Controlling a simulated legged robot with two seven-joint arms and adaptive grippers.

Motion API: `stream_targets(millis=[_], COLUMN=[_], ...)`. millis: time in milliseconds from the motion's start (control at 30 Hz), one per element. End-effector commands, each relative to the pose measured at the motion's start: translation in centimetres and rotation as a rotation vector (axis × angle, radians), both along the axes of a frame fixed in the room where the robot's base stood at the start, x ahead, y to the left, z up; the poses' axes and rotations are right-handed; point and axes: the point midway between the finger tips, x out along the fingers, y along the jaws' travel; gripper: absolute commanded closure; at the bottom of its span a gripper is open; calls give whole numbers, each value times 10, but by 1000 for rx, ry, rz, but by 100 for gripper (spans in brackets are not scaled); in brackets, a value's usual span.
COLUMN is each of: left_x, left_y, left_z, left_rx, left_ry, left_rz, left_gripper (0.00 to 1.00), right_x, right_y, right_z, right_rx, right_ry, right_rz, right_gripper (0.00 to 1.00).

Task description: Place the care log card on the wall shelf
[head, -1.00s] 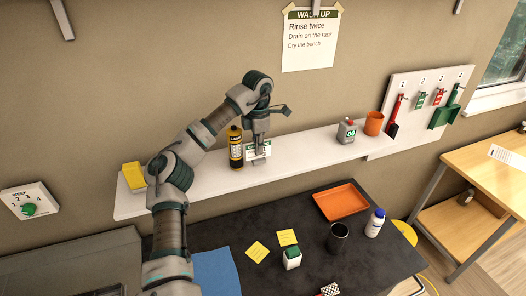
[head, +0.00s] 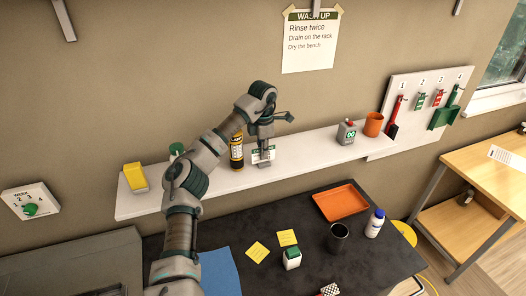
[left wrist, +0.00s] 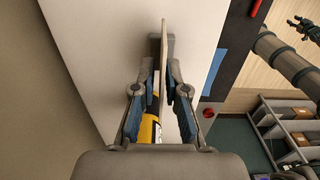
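The care log card (head: 263,153) is a small white card with a green band. It stands close to upright on the white wall shelf (head: 304,143), just right of a dark bottle. In the left wrist view the card (left wrist: 164,40) shows as a thin edge between the two fingers. The left gripper (left wrist: 163,88) looks open, with gaps between its pads and the card.
On the shelf are a dark bottle with a yellow label (head: 237,152), a yellow item (head: 135,176), a grey can (head: 346,133) and an orange cup (head: 373,124). An orange tray (head: 341,202) lies on the black bench below. The shelf between card and can is clear.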

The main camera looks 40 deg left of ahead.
Motion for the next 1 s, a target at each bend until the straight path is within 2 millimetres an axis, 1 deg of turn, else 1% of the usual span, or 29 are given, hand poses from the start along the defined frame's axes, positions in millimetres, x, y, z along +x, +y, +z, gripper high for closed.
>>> stream_targets(millis=[200,367,467,567,667,900,1000], left_x=[0,1,1,1,0,0,1], left_y=[-4,-4,-3,-2,-1,-1,-2], left_z=[1,3,9,21,39,90,103], left_rx=[4,4,2,2,2,3,3], left_ry=[0,0,-1,-3,-5,-4,2], left_rz=[-1,-1,-2,-1,0,1,0], left_gripper=[69,69,69,69,69,69,69], right_x=[0,-1,-1,-1,-1,-1,-1], right_y=[14,13,10,6,4,2,3], right_z=[0,0,-1,-1,-2,0,0], right_rx=[17,16,11,7,5,3,3], right_ry=[0,0,0,1,1,1,1], right_rz=[-3,-2,0,1,1,1,1], right_gripper=[60,60,60,60,60,60,60])
